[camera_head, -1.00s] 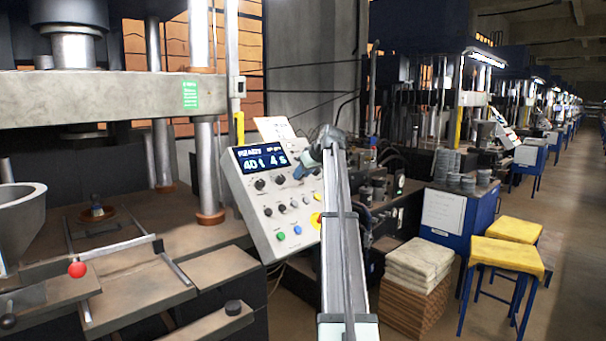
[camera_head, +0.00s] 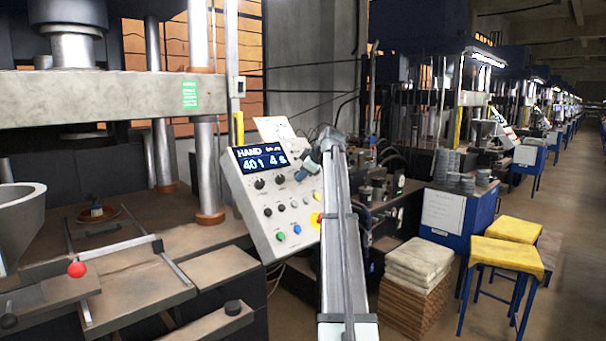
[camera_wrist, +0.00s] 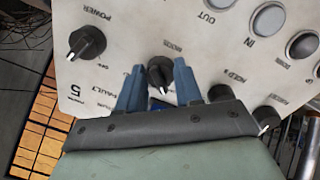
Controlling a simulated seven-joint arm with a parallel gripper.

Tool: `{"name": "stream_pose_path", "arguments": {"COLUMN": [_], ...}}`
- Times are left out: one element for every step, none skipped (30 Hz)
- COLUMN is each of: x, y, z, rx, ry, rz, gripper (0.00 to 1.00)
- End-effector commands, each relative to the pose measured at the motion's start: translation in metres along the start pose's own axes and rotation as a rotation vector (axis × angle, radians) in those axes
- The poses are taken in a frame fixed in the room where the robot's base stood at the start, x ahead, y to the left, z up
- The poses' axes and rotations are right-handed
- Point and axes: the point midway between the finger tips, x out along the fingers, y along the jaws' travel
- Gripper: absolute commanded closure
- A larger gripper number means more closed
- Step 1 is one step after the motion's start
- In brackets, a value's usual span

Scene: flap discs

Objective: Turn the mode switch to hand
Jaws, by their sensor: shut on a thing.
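The tilted light-grey control panel (camera_head: 265,215) stands right of the press, its display (camera_head: 262,158) reading HAND above 40 t and 4 s. My gripper (camera_head: 308,168) is at the panel's upper right edge and hides part of that edge. In the wrist view, the blue fingers of my gripper (camera_wrist: 158,78) are shut on a black knob, the mode switch (camera_wrist: 159,72), one finger on each side. Its white pointer mark points down and slightly right in that view. The printed labels appear upside down; the one by this knob is too blurred to read.
A black POWER knob (camera_wrist: 87,43) sits left of the held knob in the wrist view, and another black knob (camera_wrist: 220,94) is close on its right. Round grey buttons (camera_wrist: 270,19) lie beyond. In the head view, a red ball handle (camera_head: 77,269) is at lower left.

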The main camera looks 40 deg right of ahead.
Motion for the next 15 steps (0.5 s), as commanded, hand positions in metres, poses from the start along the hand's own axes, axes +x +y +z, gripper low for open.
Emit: {"name": "stream_pose_path", "arguments": {"x": [0.0001, 0.0001, 0.0001, 0.0001, 0.0001, 0.0001, 0.0001, 0.0001, 0.0001, 0.0001, 0.0001, 0.0001, 0.0001, 0.0001, 0.0001], "y": [0.0008, 0.0008, 0.0009, 0.0009, 0.0009, 0.0009, 0.0009, 0.0009, 0.0009, 0.0009, 0.0009, 0.0009, 0.0009, 0.0009, 0.0008], "z": [-0.0003, -0.0004, -0.0004, -0.0004, -0.0004, -0.0004, -0.0004, -0.0004, -0.0004, -0.0004, -0.0005, -0.0005, -0.0005, -0.0005, -0.0005], "rx": [-0.006, -0.008, -0.011, -0.012, -0.013, -0.013, -0.013, -0.013, -0.013, -0.013, -0.013, -0.013, -0.013, -0.013, -0.013], "ry": [0.001, 0.002, 0.002, 0.002, 0.002, 0.002, 0.002, 0.002, 0.002, 0.002, 0.002, 0.002, 0.002, 0.002, 0.002], "rz": [0.003, 0.003, 0.003, 0.003, 0.003, 0.003, 0.003, 0.003, 0.003, 0.003, 0.003, 0.003, 0.003, 0.003, 0.003], "gripper": [0.96, 0.96, 0.96, 0.96, 0.96, 0.96, 0.96, 0.96, 0.96, 0.96, 0.96, 0.96, 0.96, 0.64, 0.6]}}
